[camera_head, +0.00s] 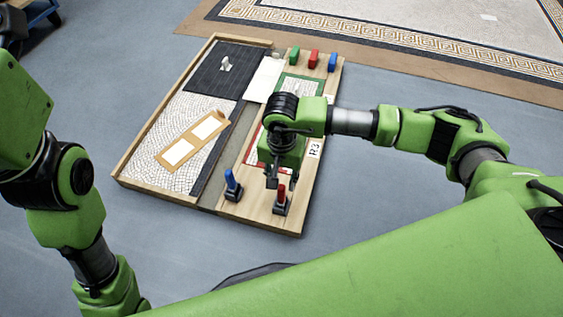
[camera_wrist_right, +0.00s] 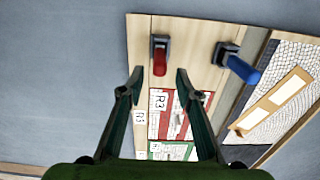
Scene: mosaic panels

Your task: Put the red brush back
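The red brush (camera_head: 281,191) stands upright in a dark holder (camera_head: 281,207) at the near end of the wooden board. In the right wrist view the red brush (camera_wrist_right: 160,63) shows just beyond the fingertips, roughly centred between them. My right gripper (camera_head: 275,180) hangs over the near part of the board, close to the red brush. In its wrist view the right gripper (camera_wrist_right: 159,78) is open, with nothing between its fingers. My left arm comes in at the left; its gripper is out of frame.
A blue brush (camera_head: 231,181) stands in its own holder to the left. Green (camera_head: 294,56), red (camera_head: 314,59) and blue (camera_head: 332,62) blocks sit at the board's far end. A framed mosaic tray (camera_head: 124,170) lies alongside. Floor around the board is clear.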

